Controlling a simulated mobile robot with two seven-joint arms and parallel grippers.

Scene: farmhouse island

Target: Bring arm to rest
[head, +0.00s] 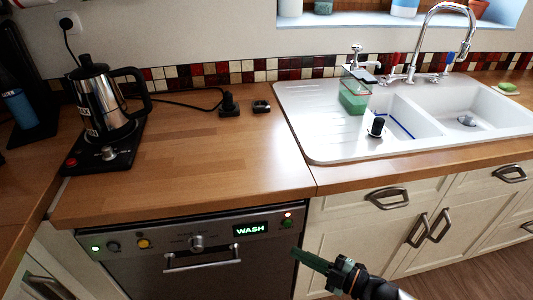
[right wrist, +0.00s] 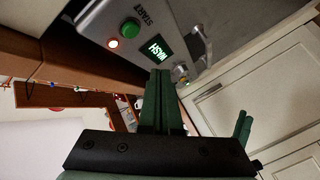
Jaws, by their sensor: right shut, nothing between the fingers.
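My right gripper (head: 298,254) is in front of the dishwasher's right edge, at the lower middle of the head view. Its green fingers are together, with nothing between them. In the right wrist view the shut fingers (right wrist: 161,78) point up toward the dishwasher panel, apart from it as far as I can tell. The dishwasher (head: 190,258) has a lit display (head: 252,229) reading WASH. My left gripper is in neither view.
The wooden counter (head: 210,170) stands above the dishwasher, its middle clear. A kettle (head: 97,98) sits on its base at the left. Cream cabinets (head: 345,230) with protruding handles stand beside my right gripper.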

